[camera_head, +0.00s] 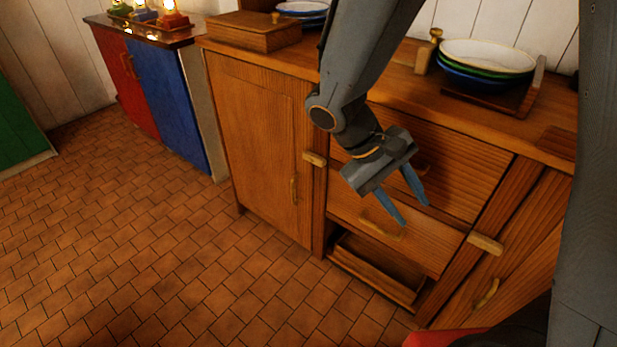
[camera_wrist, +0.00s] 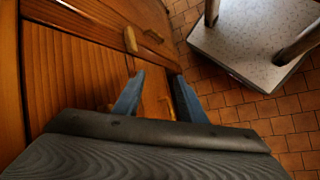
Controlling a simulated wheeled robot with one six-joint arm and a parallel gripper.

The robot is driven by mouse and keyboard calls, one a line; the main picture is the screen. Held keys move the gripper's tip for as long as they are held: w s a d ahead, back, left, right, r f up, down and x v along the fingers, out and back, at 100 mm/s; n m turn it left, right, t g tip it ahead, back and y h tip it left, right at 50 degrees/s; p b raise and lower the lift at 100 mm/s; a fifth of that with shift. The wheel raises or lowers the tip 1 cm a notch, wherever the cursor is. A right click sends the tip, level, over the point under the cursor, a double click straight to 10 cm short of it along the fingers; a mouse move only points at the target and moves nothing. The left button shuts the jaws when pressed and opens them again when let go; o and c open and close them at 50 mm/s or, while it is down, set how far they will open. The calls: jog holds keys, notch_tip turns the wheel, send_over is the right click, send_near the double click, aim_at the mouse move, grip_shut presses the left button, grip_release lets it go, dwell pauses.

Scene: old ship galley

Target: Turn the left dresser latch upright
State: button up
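The left dresser latch (camera_head: 315,158) is a small pale wooden bar on the post between the left door (camera_head: 258,150) and the drawers. It lies roughly crosswise, not upright. My gripper (camera_head: 415,212) is open and empty, with two blue fingers, to the right of and lower than this latch in the head view, in front of the drawers. It appears apart from the latch. In the wrist view my gripper's fingers (camera_wrist: 160,78) are spread. The wrist view does not show the left latch; the latch there (camera_wrist: 130,38) seems to be the right one.
The right latch (camera_head: 485,243) lies crosswise beside the right door. A lower drawer (camera_head: 375,270) is open or an open compartment. Bowls (camera_head: 487,58) and a wooden box (camera_head: 252,32) stand on top. A pale-topped stool (camera_wrist: 245,50) stands on the floor. The tiled floor at left is clear.

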jog(key=w+a+f+n+t+h+b, duration=0.2)
jog(key=w+a+f+t+h+b, duration=0.15)
jog(key=w+f+b, duration=0.35)
jog(key=n+t+b, duration=0.4)
jog(key=t+b, duration=0.8)
send_near(312, 161)
jog(key=b+x, duration=0.2)
jog(key=x, duration=0.6)
jog(key=shift+w, duration=0.15)
grip_shut()
